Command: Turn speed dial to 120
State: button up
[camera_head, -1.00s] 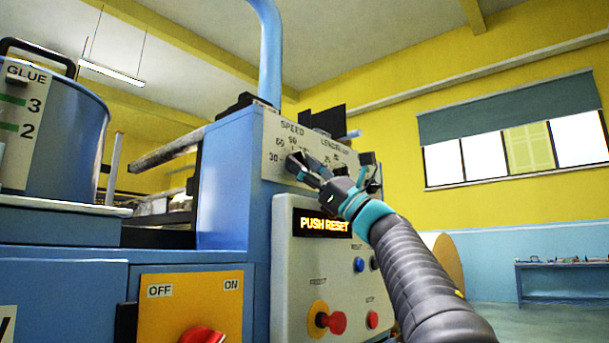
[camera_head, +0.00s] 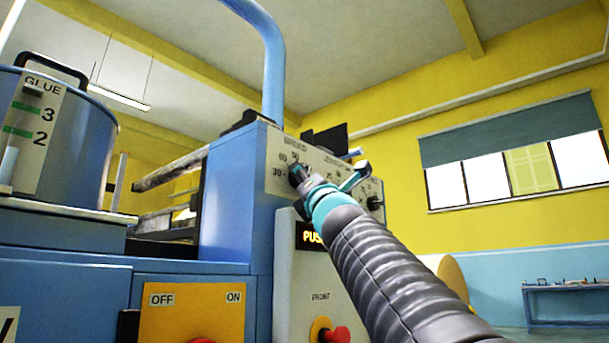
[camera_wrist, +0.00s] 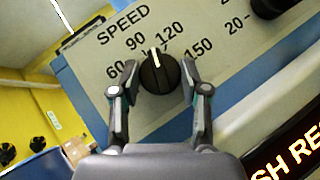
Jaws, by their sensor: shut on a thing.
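The speed dial (camera_wrist: 158,73) is a round black knob with a white pointer line on a pale panel marked SPEED. In the wrist view its pointer lies between the 90 and 120 marks. My gripper (camera_wrist: 160,80) is shut on the dial, one finger on its left and one on its right. In the head view my gripper (camera_head: 299,175) is at the speed scale on the machine's upper panel (camera_head: 275,155), and it hides most of the dial and part of the scale.
A second black knob (camera_head: 375,203) sits to the right on the same panel. Below are a lit display (camera_head: 312,237), partly behind my arm, and a red button (camera_head: 336,335). A blue glue pot (camera_head: 85,140) stands at the left. A blue pipe (camera_head: 272,60) rises above the machine.

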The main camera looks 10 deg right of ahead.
jog(key=shift+a+r+m+h+p, duration=0.15)
jog(key=shift+m+h+p, duration=0.3)
jog(key=shift+m+h, duration=0.55)
jog(key=shift+s+r+m+g+h+p, duration=0.1)
jog(key=shift+m+g+h+p, duration=0.65)
jog(key=shift+m+p, duration=0.5)
jog(key=shift+m+g+h+p, duration=0.7)
jog(key=shift+m+p, duration=0.25)
jog(key=shift+m, duration=0.6)
jog(key=o, duration=1.1)
jog(key=shift+o, duration=0.2)
jog(key=v, duration=1.2)
